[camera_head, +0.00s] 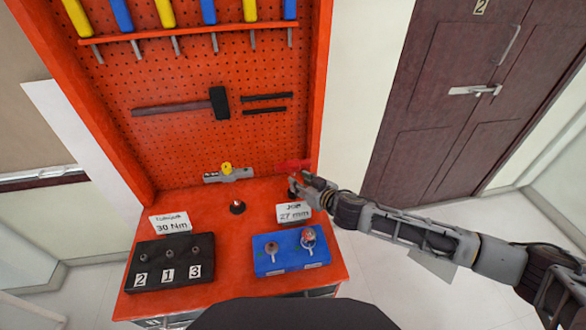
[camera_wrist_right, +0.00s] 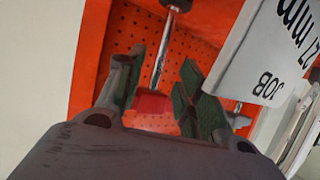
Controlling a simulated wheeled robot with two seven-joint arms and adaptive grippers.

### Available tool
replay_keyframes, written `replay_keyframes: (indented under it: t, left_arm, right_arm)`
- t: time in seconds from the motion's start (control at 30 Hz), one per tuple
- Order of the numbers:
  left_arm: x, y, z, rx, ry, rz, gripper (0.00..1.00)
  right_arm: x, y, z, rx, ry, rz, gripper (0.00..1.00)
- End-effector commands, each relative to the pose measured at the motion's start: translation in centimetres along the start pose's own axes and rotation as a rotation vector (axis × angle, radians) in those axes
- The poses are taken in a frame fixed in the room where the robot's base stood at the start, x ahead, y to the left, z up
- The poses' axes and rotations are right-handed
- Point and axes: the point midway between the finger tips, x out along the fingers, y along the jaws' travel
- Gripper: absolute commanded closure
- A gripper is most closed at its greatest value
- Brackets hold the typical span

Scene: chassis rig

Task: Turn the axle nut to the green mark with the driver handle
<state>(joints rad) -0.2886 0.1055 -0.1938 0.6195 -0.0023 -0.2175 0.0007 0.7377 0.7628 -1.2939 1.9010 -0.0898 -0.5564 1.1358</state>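The driver has a red handle (camera_head: 292,165). In the right wrist view its red handle (camera_wrist_right: 152,104) sits between my fingers, with a bright metal shank running up to a dark end. My right gripper (camera_head: 300,178) is over the back right of the orange bench, above the job card. In the wrist view its green-padded fingers (camera_wrist_right: 160,85) stand close on both sides of the handle. I cannot make out the axle nut or the green mark clearly. My left gripper is out of view.
A black block (camera_head: 170,265) with several sockets, numbered 2, 1, 3, stands front left. Cards read 30 Nm (camera_head: 171,224) and 27 mm (camera_head: 294,212).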

Motion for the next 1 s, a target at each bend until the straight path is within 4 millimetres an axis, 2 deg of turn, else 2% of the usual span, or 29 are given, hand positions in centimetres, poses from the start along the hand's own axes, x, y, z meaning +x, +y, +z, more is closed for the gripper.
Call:
replay_keyframes:
  t: [0.57, 1.0]
  left_arm:
    - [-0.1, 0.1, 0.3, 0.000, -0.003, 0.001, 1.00]
    - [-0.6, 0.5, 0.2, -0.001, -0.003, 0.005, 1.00]
  right_arm:
    - [0.6, 0.0, 0.0, -0.001, -0.001, 0.001, 0.63]
    - [3.6, 0.1, -0.6, -0.002, 0.000, 0.000, 0.63]
